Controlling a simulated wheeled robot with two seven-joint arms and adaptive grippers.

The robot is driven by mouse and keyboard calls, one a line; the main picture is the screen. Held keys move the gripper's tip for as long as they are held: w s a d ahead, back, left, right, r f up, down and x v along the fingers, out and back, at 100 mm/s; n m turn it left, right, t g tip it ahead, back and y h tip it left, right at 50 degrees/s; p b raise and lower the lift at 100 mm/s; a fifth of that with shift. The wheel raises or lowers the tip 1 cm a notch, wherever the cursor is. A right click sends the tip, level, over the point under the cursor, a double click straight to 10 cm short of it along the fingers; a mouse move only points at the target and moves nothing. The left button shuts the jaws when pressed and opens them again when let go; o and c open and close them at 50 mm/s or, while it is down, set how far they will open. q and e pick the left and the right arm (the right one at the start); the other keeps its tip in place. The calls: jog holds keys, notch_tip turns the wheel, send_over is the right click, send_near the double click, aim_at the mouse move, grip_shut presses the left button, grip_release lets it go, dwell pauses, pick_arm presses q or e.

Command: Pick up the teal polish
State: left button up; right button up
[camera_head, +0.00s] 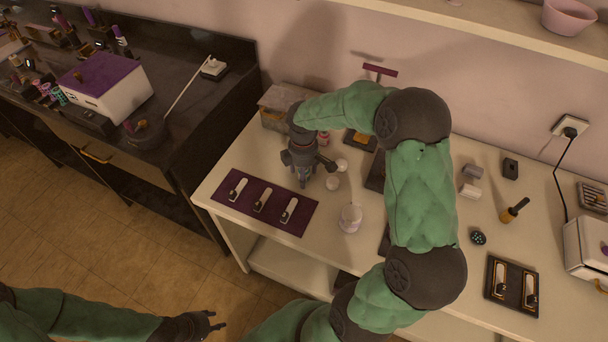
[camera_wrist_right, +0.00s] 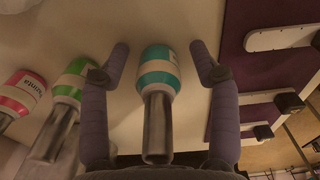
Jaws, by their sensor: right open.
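The teal polish (camera_wrist_right: 160,70) is a bottle with a teal body, a pale label band and a grey cap pointing toward the camera in the right wrist view. My right gripper (camera_wrist_right: 162,65) is open, with one finger on each side of the bottle and gaps showing between. In the head view my right gripper (camera_head: 303,180) points down over the table behind the purple mat, and the teal polish is hidden there. My left gripper (camera_head: 218,320) is open and empty, low at the bottom left, away from the table.
A green polish (camera_wrist_right: 72,85) and a red polish (camera_wrist_right: 22,92) stand left of the teal one. The purple mat (camera_head: 228,203) with white-topped clips lies close by on the right. A dark counter (camera_head: 190,110) is at left.

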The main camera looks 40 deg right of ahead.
jog(key=c, duration=1.2)
jog(key=shift+r, duration=0.2)
